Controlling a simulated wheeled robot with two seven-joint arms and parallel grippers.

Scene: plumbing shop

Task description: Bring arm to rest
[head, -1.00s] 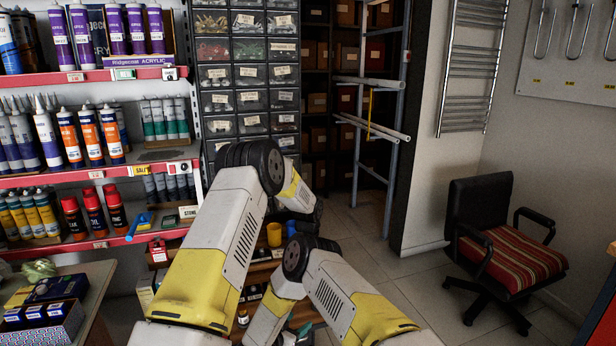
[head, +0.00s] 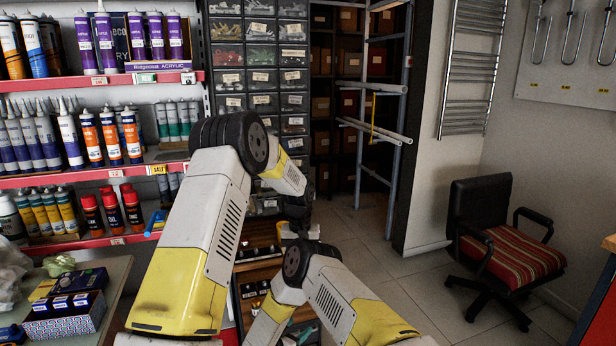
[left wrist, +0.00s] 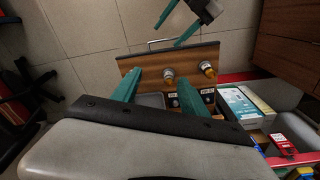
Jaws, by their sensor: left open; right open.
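My left arm rises from the bottom left of the head view and bends over, with its gripper (head: 298,215) pointing down and seen dark and partly hidden. In the left wrist view its two teal fingers (left wrist: 157,88) are spread, with nothing held between them. My right arm bends lower, in front of it. The right gripper (head: 303,333) is at the bottom edge of the head view, with teal fingers and mostly cut off. It also shows at the top of the left wrist view (left wrist: 178,22), open and apart from the left gripper.
A wooden board (left wrist: 148,68) with two brass-tipped fittings lies below the left gripper. Shelves of sealant tubes (head: 90,140) stand left, beside a bench (head: 115,275) with boxes. A drawer cabinet (head: 262,55) stands behind. A chair (head: 510,250) stands right; floor before it is clear.

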